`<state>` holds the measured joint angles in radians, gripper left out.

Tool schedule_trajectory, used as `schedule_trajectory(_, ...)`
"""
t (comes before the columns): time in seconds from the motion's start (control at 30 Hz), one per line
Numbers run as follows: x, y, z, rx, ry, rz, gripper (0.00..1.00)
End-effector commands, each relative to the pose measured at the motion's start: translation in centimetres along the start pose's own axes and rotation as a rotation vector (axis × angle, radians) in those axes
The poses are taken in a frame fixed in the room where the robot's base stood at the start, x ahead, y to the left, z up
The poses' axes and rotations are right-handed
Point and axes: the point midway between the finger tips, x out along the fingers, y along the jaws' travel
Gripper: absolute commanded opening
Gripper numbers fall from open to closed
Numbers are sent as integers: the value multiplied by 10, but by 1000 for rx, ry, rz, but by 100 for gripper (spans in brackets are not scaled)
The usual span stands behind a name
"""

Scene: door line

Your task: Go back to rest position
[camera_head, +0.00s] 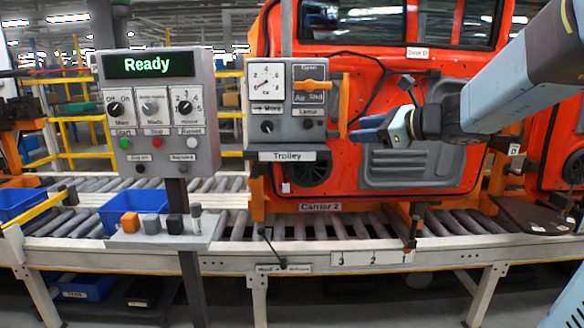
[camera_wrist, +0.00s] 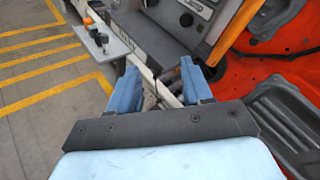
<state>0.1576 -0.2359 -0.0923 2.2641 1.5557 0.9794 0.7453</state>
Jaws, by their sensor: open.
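My gripper (camera_head: 366,130) is raised in front of the orange-red door on the carrier in the head view, with my blue-grey arm reaching in from the upper right. Its blue fingers point left, towards the orange lever (camera_head: 343,108) at the right side of the trolley panel (camera_head: 289,105). I cannot tell from the head view whether they touch it. In the wrist view my gripper (camera_wrist: 162,85) has its two blue fingers apart, with nothing held between them.
A control box (camera_head: 157,108) reading "Ready" stands at the left on a post. A small shelf (camera_head: 165,240) below it holds several small blocks. The door (camera_head: 420,120) hangs behind my gripper. A roller conveyor (camera_head: 330,224) runs across. Open floor (camera_wrist: 40,90) shows in the wrist view.

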Motion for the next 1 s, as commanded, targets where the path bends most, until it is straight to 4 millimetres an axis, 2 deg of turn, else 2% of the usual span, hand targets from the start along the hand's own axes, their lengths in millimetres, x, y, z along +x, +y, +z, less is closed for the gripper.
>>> schedule_trajectory(0.03, -4, 19, 2, -94, 30, 47, 50)
schedule_trajectory(0.2, -22, 79, -5, -436, 141, 223, 50)
schedule_trajectory(0.3, -37, 109, -13, -641, 200, 328, 50)
schedule_trajectory(0.5, -73, 154, -36, -1053, 310, 542, 50)
schedule_trajectory(0.7, -116, 181, -61, -1460, 411, 768, 50)
schedule_trajectory(0.9, -152, 188, -79, -1787, 497, 971, 50)
schedule_trajectory(1.0, -164, 188, -84, -1883, 525, 1037, 50)
